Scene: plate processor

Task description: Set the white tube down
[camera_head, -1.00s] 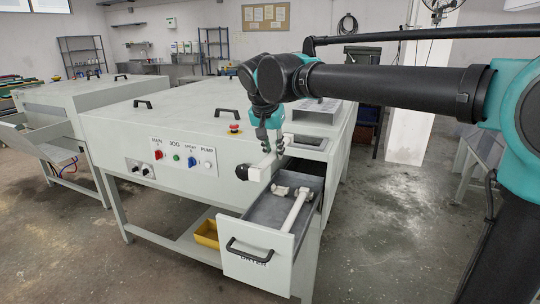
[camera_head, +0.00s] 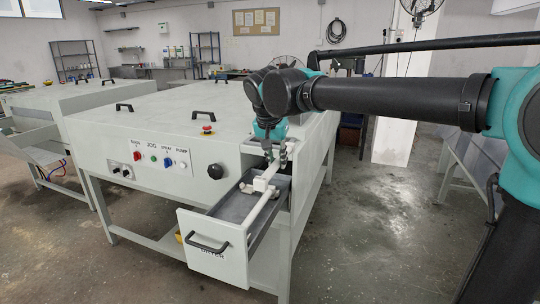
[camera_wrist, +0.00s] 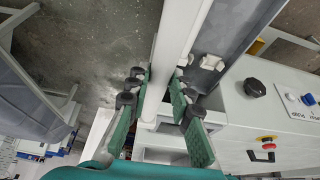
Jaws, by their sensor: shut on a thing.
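The white tube (camera_wrist: 166,55) is long and straight and lies between the fingers of my gripper (camera_wrist: 160,88) in the wrist view. My gripper is shut on it. In the head view, my gripper (camera_head: 275,158) is low over the back part of the open drawer. A white bar (camera_head: 261,207) runs lengthwise along the drawer there; I cannot tell whether it is the held tube or touches the drawer. The open grey drawer (camera_head: 213,247) has a white front and a black handle. A white bracket (camera_wrist: 208,62) shows inside it, beside the tube.
The drawer sticks out of a large white machine (camera_head: 150,125) with knobs and a red stop button (camera_head: 208,130). A second white machine (camera_head: 40,105) stands at left. The floor to the right is clear.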

